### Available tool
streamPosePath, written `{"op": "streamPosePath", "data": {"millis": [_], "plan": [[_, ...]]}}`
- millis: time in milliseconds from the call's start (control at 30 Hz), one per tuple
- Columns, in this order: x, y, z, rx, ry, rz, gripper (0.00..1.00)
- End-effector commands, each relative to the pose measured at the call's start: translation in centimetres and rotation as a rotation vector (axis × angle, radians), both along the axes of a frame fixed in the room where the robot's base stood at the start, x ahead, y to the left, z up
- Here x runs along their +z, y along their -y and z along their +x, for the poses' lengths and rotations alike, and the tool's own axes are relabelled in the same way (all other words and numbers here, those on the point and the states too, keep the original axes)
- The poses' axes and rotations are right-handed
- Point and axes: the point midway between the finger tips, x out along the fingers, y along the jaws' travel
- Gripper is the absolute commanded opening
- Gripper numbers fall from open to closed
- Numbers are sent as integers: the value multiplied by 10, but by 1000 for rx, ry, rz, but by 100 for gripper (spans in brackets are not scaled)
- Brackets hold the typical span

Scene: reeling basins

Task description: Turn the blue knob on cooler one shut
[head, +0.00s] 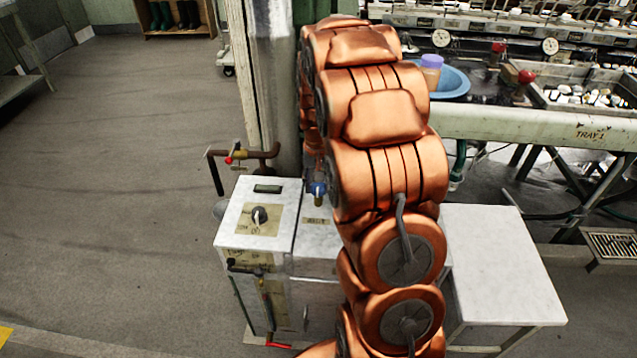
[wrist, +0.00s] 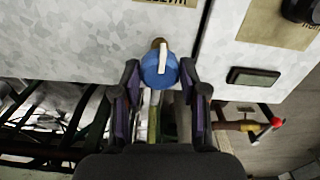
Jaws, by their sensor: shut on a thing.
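The blue knob (head: 318,190) is on top of a white metal cabinet (head: 232,238), just left of my copper arm in the head view. In the wrist view the blue knob (wrist: 158,70) has a white bar across it, running nearly up and down the picture, and a brass-coloured stem at its top. My gripper (wrist: 160,76) is shut on the knob, one dark finger on each side. A label beside the knob is cut off in the wrist view.
A black dial (head: 259,216) and a small display (head: 268,188) are on the cabinet's left part. A pipe with a red-handled valve (head: 236,155) stands behind it. A white side table (head: 500,265) is at right. The floor at left is clear.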

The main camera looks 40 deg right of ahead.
Motion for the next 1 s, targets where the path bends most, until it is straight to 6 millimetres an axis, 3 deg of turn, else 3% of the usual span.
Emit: {"op": "streamPosePath", "data": {"millis": [67,100,300,733,1000], "plan": [[-1,0,-1,-1,-3,2,8],[-1,0,-1,-1,-3,2,46],[0,0,-1,0,-2,1,67],[7,0,0,0,1,0,68],[52,1,2,1,7,-3,68]]}}
